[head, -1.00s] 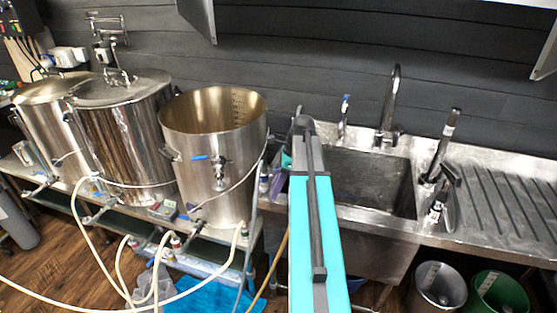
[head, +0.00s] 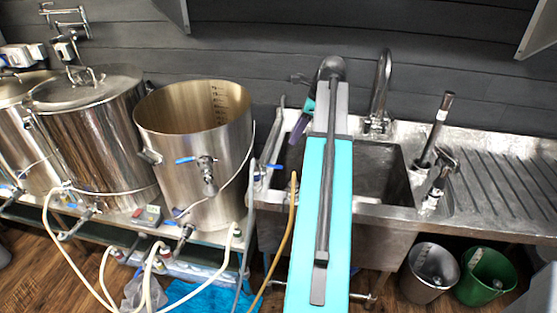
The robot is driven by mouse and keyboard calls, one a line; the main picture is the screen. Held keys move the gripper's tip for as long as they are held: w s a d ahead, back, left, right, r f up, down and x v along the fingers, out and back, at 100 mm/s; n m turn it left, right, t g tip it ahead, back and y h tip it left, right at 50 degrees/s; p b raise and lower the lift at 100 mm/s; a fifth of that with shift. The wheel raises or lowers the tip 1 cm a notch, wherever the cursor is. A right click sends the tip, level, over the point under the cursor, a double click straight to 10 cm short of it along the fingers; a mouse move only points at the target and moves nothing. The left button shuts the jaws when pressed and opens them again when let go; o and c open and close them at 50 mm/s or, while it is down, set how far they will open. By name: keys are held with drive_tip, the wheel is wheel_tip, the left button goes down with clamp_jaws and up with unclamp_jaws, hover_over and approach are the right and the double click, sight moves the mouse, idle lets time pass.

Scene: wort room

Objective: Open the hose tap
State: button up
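I cannot pick out the hose tap for certain. A slim upright fitting with a blue top, left of the sink faucet in the earlier view, is now hidden behind my arm. A tan hose (head: 289,215) hangs in front of the sink's left end. The open steel kettle (head: 205,140) has a blue-levered tap (head: 207,170) on its front. My arm reaches toward the back wall over the sink's left part. Past its dark joint, small teal and purple parts show, seemingly my wrist and gripper (head: 300,128). Its fingers are too small and covered to read.
The steel sink (head: 378,170) has a curved faucet (head: 381,90) behind it and a ribbed drainboard (head: 505,180) to the right. A dark-handled sprayer (head: 436,130) stands at the sink's right edge. A grey bucket (head: 430,272) and green bucket (head: 487,277) stand below.

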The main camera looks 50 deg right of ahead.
drive_tip(key=shift+a, duration=0.1)
drive_tip(key=p, duration=0.3)
approach(280, 166)
drive_tip(key=shift+w+a+r+x, duration=0.1)
drive_tip(key=shift+w+x, duration=0.05)
drive_tip(key=shift+x, duration=1.1)
drive_tip(key=shift+w+a+r+x, duration=0.1)
drive_tip(key=shift+w+x, duration=0.05)
drive_tip(key=shift+x, duration=1.1)
drive_tip(key=shift+w+a+r+x, duration=0.1)
drive_tip(key=shift+w+x, duration=0.05)
drive_tip(key=shift+x, duration=1.05)
drive_tip(key=shift+f, duration=0.1)
drive_tip(key=shift+c, duration=0.4)
clamp_jaws()
drive_tip(key=shift+d, duration=0.2)
